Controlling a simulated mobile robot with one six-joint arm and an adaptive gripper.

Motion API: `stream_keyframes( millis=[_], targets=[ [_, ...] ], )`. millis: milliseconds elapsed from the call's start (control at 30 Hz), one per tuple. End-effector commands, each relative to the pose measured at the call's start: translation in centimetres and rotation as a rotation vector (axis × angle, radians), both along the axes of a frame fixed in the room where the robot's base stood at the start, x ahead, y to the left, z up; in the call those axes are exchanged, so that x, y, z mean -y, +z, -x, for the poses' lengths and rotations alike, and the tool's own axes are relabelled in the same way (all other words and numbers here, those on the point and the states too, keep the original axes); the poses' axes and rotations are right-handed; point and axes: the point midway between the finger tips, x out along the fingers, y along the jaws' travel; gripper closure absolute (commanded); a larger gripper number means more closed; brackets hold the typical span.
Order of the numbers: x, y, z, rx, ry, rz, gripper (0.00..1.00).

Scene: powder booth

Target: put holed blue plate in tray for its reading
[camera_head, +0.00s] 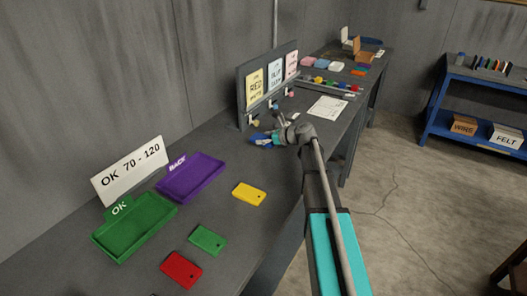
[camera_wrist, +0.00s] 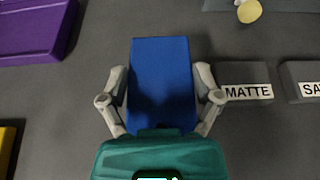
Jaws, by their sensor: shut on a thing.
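My gripper (camera_wrist: 161,97) is shut on a blue plate (camera_wrist: 160,65), with one finger along each side of it in the wrist view. The plate's hole does not show there. In the head view my gripper (camera_head: 272,138) and the blue plate (camera_head: 260,139) are over the bench in front of the sign panel. A green tray marked OK (camera_head: 133,229) and a purple tray marked BACK (camera_head: 191,178) lie at the left of the bench. A sign reading OK 70 - 120 (camera_head: 130,170) stands behind them. The reading itself cannot be made out.
Yellow (camera_head: 249,194), green (camera_head: 207,240) and red (camera_head: 181,270) holed plates lie on the near bench. Blocks, one marked MATTE (camera_wrist: 243,84), are right of my gripper. The upright sign panel (camera_head: 268,83) stands behind. Bench between trays and gripper is mostly clear.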

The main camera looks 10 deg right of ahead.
Motion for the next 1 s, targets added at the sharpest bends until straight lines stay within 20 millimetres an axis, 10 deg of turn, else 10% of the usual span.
stream_keyframes(
  millis=[1000],
  targets=[
    [0.2, -4.0, -1.3, 0.000, 0.001, -0.001, 0.77]
  ],
)
